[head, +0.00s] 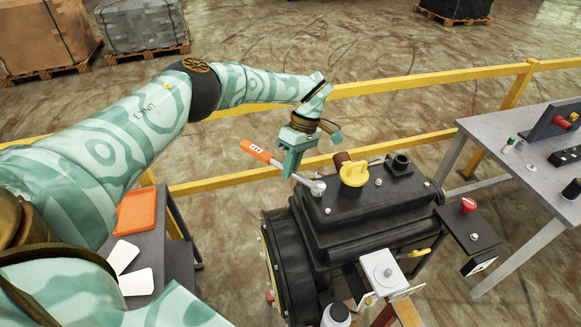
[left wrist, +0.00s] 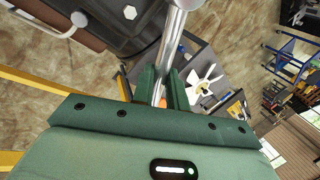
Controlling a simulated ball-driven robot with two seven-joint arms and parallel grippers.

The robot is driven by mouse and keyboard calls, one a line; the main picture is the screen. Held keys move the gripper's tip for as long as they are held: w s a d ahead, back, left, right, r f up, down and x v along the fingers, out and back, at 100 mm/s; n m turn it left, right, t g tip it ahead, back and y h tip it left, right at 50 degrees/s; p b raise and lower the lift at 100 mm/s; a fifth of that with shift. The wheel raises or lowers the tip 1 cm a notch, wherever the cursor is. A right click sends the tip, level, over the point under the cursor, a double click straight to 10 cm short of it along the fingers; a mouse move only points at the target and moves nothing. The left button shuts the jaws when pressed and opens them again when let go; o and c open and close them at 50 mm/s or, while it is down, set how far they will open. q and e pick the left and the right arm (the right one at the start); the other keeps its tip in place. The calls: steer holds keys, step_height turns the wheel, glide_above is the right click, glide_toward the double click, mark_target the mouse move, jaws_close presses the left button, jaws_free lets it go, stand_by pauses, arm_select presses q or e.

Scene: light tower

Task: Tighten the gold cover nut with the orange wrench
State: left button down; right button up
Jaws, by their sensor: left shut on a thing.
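The orange wrench (head: 256,151) has an orange handle with a white label and a silver shaft and head. Its head (head: 318,187) rests at the left top edge of the black machine (head: 383,195). My left gripper (head: 292,165) is shut on the wrench's shaft, between handle and head. In the left wrist view the shaft (left wrist: 174,40) runs up from between my left gripper's jaws (left wrist: 160,92). The gold cover nut cannot be made out; the wrench head may hide it. My right gripper is not in view.
A yellow cap (head: 354,173) stands on the machine close right of the wrench head. A yellow rail (head: 420,83) runs behind. A grey table (head: 535,150) with controls is at right. An orange tray (head: 137,211) lies on a dark cart at left.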

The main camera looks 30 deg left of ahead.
arm_select(q)
steer(key=shift+s+p, duration=0.2)
steer(key=shift+p, duration=0.3)
steer(key=shift+n, duration=0.3)
steer(key=shift+r+p, duration=2.45)
steer(key=shift+r, duration=0.45)
steer(key=shift+f, duration=0.15)
